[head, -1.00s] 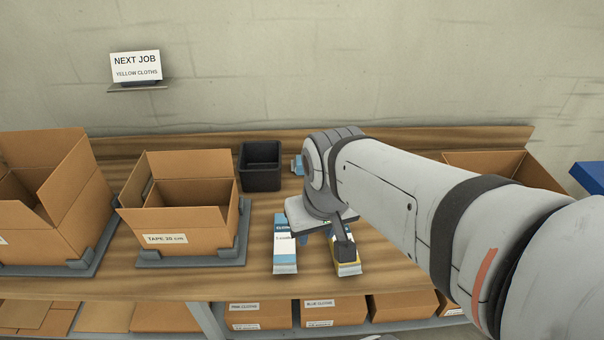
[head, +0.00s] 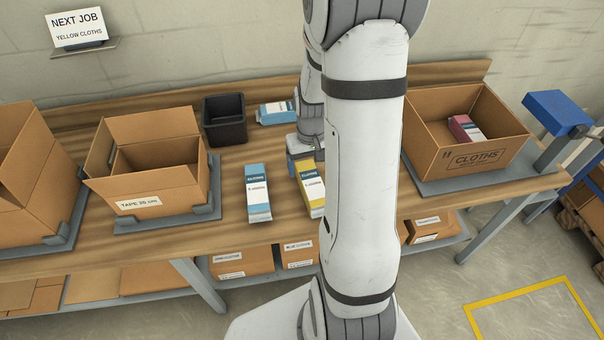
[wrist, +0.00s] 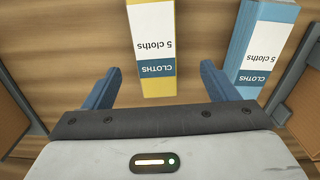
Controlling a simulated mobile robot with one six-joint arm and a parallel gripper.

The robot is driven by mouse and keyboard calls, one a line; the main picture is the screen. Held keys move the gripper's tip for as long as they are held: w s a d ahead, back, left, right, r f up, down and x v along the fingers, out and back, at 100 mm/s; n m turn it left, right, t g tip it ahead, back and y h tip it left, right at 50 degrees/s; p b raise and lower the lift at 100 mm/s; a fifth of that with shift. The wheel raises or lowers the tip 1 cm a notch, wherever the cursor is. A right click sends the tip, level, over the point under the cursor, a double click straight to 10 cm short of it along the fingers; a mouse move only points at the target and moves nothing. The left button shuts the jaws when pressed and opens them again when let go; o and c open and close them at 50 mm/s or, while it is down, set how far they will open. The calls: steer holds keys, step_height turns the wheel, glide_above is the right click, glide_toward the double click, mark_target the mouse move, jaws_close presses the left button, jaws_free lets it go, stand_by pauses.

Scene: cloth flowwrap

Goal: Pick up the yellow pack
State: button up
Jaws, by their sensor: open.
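The yellow pack (head: 311,189) lies on the wooden bench, partly hidden by my arm in the head view. A blue pack (head: 257,192) lies to the left of the yellow one; in the wrist view the blue pack (wrist: 262,45) is at the right, close to one finger.
Another blue pack (head: 275,112) lies farther back beside a black bin (head: 224,133). A cardboard box marked TAPE (head: 150,203) stands left. A CLOTHS box (head: 478,160) at the right holds a pink-red pack (head: 463,127).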

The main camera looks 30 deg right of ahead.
mark_target(312, 180)
steer(key=shift+d+f, duration=0.2)
steer(key=shift+f, duration=0.65)
steer(key=shift+s+d+f+p, duration=0.1)
steer(key=shift+f+p, duration=0.35)
steer(key=shift+f, duration=3)
steer(key=c, duration=1.1)
